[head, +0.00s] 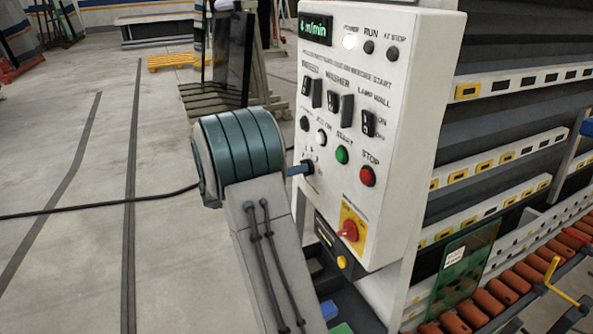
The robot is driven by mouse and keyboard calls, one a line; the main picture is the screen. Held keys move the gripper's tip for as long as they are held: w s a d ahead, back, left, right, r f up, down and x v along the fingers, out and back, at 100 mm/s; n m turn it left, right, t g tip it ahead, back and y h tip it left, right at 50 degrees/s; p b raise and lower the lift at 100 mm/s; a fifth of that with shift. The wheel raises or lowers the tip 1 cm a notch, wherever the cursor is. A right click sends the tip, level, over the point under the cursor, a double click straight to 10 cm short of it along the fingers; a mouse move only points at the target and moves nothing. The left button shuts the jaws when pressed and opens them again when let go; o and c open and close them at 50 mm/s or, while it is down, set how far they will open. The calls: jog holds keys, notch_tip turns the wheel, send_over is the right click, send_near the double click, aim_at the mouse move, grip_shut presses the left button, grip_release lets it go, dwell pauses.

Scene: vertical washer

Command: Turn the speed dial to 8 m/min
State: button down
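The white control panel (400,120) of the washer fills the middle of the head view. Its green display (316,27) appears to read 4 m/min. A small dark dial (308,168) with marks around it sits at the panel's lower left, left of the red stop button; I take it for the speed dial. My gripper is mostly hidden behind my teal and grey arm.
A green start button (342,155), a red stop button (368,176) and a red rotary switch (348,231) on a yellow plate lie close to the dial. Several black switches sit above. Orange rollers (500,290) are at the lower right. Open floor lies left.

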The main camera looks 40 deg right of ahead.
jog(key=shift+f, duration=0.1)
dwell(0.3)
jog(key=shift+m+b, duration=5.9)
jog(key=shift+m, duration=1.9)
jog(key=c, duration=1.5)
grip_release()
